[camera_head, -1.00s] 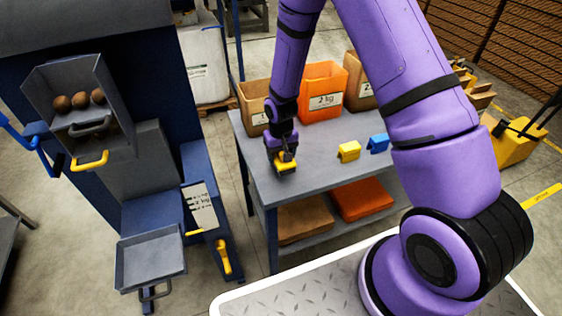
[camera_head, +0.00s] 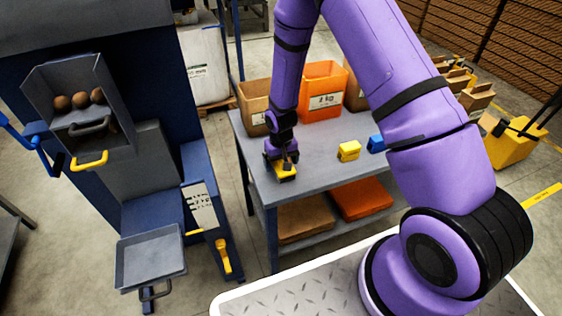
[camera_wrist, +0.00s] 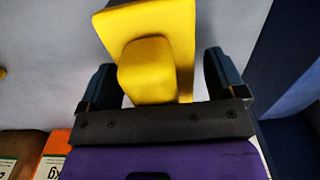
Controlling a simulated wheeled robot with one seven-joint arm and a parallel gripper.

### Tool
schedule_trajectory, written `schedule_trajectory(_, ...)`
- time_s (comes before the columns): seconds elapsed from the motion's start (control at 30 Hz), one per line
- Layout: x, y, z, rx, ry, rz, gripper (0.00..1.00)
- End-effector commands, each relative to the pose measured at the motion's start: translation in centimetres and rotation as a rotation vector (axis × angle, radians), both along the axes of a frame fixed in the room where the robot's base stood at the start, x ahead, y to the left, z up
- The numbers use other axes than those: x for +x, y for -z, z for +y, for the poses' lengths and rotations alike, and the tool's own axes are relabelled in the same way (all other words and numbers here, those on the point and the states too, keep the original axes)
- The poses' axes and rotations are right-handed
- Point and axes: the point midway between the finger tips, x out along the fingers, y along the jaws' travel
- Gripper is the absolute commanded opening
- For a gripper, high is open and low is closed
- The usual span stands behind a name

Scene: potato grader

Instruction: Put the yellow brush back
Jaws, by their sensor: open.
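The yellow brush (camera_head: 286,172) sits at the near left end of the grey table, directly below my gripper (camera_head: 282,160). In the wrist view the yellow brush (camera_wrist: 152,72) shows a raised yellow handle block on a wider yellow body. My gripper (camera_wrist: 160,78) is open, with one finger on each side of the handle and a gap visible at both sides. The underside of the brush is hidden. A second yellow block-like item (camera_head: 349,151) and a blue one (camera_head: 377,143) lie farther right on the table.
The grey table (camera_head: 320,150) carries an orange bin (camera_head: 322,92) and a brown bin (camera_head: 253,105) at its back. Its lower shelf holds an orange and a brown item. The blue grader (camera_head: 152,212) with its grey tray (camera_head: 150,262) stands left, across a narrow gap.

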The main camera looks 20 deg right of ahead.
Motion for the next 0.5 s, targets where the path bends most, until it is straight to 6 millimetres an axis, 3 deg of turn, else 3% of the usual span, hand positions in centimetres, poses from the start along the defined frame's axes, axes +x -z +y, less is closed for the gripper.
schedule_trajectory(0.23, 0.1, -1.9, 0.0, 0.000, 0.000, -0.004, 0.89)
schedule_trajectory(0.5, 0.1, -6.8, 0.0, 0.001, 0.001, -0.004, 0.89)
